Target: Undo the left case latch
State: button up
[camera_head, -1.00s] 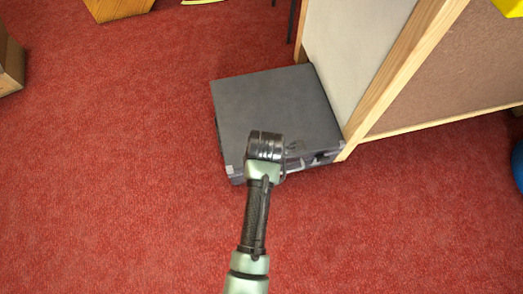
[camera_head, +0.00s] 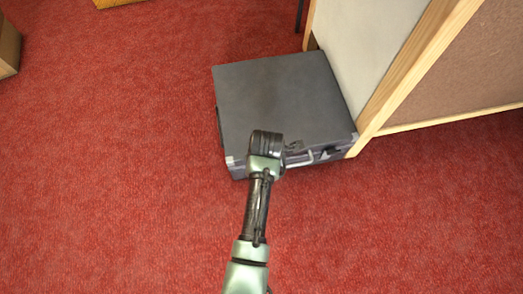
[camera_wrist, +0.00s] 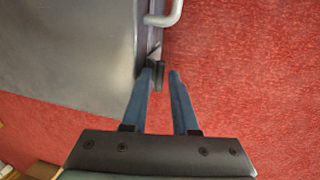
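The dark grey case (camera_head: 275,95) lies flat on the red carpet, with its front edge towards me. It fills the upper left of the wrist view (camera_wrist: 65,50). Its pale handle shows in the head view (camera_head: 299,160) and at the top of the wrist view (camera_wrist: 172,14). The left latch, a small dark piece (camera_wrist: 158,76), sits on the front edge beside the handle, at the fingertips. My gripper (camera_wrist: 162,72) is open with a narrow gap; whether it touches the latch I cannot tell. My wrist hides the left latch in the head view.
A wooden-framed panel (camera_head: 415,65) stands against the case's right side. A dark thin leg (camera_head: 299,15) is behind it. A cardboard box (camera_head: 8,48) is at the far left. The carpet (camera_head: 120,200) in front and left is clear.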

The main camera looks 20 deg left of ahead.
grip_shut()
dwell(1.4)
